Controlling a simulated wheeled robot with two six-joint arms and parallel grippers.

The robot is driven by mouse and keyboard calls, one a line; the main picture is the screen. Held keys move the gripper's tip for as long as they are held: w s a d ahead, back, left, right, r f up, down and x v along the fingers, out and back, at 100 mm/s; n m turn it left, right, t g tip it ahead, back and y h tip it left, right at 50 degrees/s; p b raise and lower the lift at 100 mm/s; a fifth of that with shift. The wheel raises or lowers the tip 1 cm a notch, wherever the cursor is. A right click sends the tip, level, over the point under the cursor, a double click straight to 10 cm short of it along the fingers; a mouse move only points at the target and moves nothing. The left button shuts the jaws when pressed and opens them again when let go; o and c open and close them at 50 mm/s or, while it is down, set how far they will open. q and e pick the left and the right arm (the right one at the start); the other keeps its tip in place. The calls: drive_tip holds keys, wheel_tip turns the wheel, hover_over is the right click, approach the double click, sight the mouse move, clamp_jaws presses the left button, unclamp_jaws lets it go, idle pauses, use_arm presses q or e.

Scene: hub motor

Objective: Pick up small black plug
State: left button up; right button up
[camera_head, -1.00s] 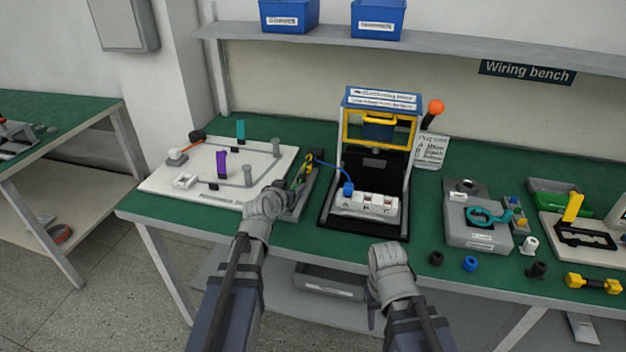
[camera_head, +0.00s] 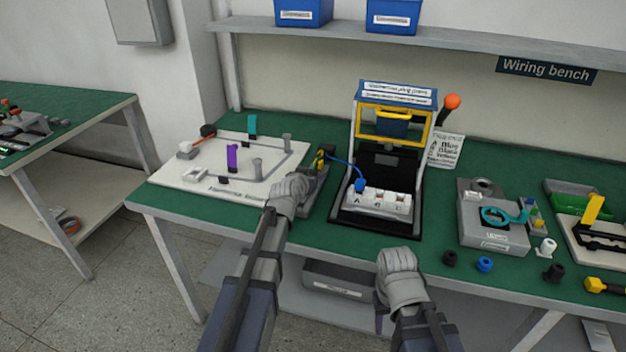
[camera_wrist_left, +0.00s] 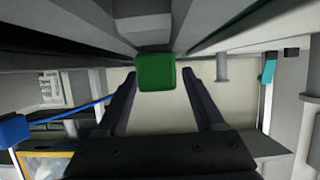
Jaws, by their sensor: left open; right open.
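A small black plug (camera_head: 450,258) stands on the green bench near its front edge, left of a blue plug (camera_head: 485,264). A larger black plug (camera_head: 554,273) stands further right. My left gripper (camera_head: 293,185) is over the bench beside the grey holder with the yellow-black piece, left of the wiring fixture. In the left wrist view its two dark fingers (camera_wrist_left: 163,100) are apart, with a green block (camera_wrist_left: 157,72) showing between them; I cannot tell whether they touch it. My right gripper (camera_head: 400,265) is open at the front edge, left of the small black plug.
The wiring fixture (camera_head: 378,222) with a blue lead stands mid-bench. A white board (camera_head: 195,176) with posts lies at left. A grey box with a teal ring (camera_head: 490,238) and a white plug (camera_head: 546,248) stand at right.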

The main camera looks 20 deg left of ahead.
use_arm(q)
clamp_jaws()
idle(0.5)
